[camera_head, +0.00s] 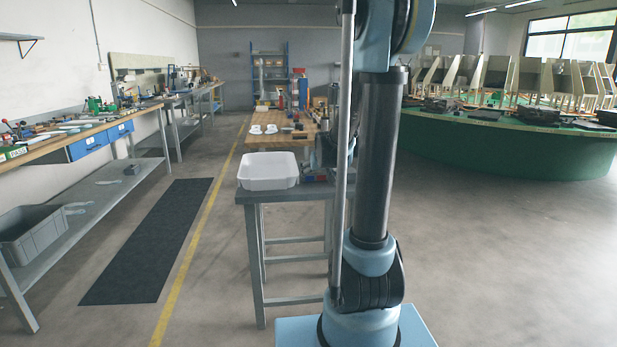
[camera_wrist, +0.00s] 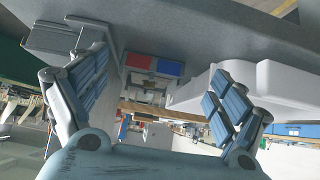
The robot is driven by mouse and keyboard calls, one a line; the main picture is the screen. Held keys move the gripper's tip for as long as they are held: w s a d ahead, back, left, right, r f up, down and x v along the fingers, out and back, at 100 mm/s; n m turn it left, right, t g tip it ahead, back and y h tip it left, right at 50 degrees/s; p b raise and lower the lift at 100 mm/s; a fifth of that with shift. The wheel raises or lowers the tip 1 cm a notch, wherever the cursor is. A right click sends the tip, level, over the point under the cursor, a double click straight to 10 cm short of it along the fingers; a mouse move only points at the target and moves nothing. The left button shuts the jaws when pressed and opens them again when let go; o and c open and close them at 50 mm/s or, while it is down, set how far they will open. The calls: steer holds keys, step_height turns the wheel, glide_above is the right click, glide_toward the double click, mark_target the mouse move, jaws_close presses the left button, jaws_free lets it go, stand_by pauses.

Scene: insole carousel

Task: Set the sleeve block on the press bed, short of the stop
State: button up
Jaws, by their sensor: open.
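My gripper (camera_wrist: 158,76) is open in the wrist view, with its two blue padded fingers wide apart and nothing between them. Beyond the fingertips is a fixture with a red patch (camera_wrist: 138,61) and a blue patch (camera_wrist: 168,68) on the grey table. A grey blocky metal piece (camera_wrist: 58,40) shows at the upper left, past the left finger. I cannot tell for sure which of these is the sleeve block, the press bed or the stop.
A white tray (camera_head: 268,183) stands on the near grey table (camera_head: 290,194); it also shows behind the right finger in the wrist view (camera_wrist: 282,80). A wooden bench (camera_head: 262,140) is behind, a green round carousel (camera_head: 500,150) at right. The floor between is clear.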

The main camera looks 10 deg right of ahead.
mark_target(313, 173)
steer(key=w, duration=1.1)
steer(key=shift+w, duration=0.3)
steer(key=shift+x, duration=2.5)
steer(key=c, duration=1.8)
steer(key=shift+c, duration=0.8)
